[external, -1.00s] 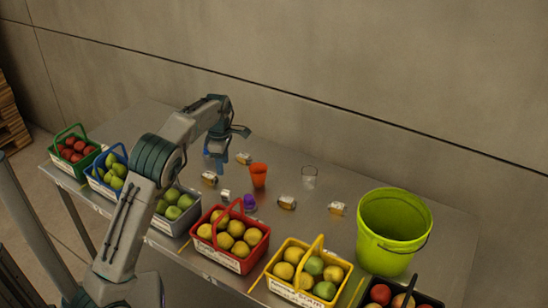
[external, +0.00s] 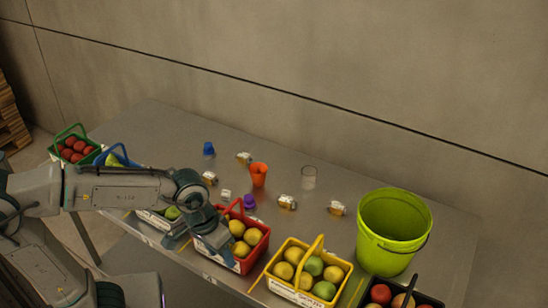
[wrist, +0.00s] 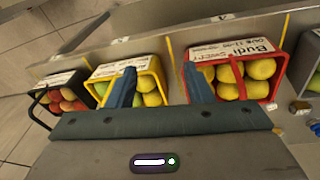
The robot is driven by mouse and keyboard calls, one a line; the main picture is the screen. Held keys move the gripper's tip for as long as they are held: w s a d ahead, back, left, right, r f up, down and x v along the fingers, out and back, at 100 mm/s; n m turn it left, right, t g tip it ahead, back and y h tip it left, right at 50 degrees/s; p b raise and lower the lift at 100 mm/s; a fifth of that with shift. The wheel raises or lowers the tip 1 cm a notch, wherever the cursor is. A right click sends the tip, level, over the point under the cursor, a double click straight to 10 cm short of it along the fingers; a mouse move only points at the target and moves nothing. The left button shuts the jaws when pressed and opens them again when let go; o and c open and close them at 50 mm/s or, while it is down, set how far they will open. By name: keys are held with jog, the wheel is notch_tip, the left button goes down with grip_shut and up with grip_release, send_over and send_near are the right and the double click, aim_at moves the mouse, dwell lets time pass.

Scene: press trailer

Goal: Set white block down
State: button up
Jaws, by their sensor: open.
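The white block (external: 226,194) is a small pale cube resting on the grey metal table (external: 290,235), between a jar and the purple cup. Nothing holds it. My gripper (external: 199,243) is at the table's front edge, in front of the grey basket and against the view of the red basket, well apart from the block. In the wrist view my gripper (wrist: 158,72) shows two blue fingers spread apart with nothing held between them. I cannot make out the white block for certain in the wrist view.
Fruit baskets line the front edge, including the red basket (external: 254,242) and yellow basket (external: 328,270). A lime bucket (external: 390,232) stands right. An orange cup (external: 258,174), purple cup (external: 249,201), blue cup (external: 209,149), clear glass (external: 309,178) and several jars stand mid-table.

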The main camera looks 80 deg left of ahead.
jog(key=s+d+f+m, duration=0.3)
jog(key=s+d+m, duration=0.3)
jog(key=s, duration=0.1)
jog(key=shift+m+t, duration=0.3)
jog(key=shift+m, duration=0.1)
jog(key=shift+r, duration=0.1)
dwell(6.8)
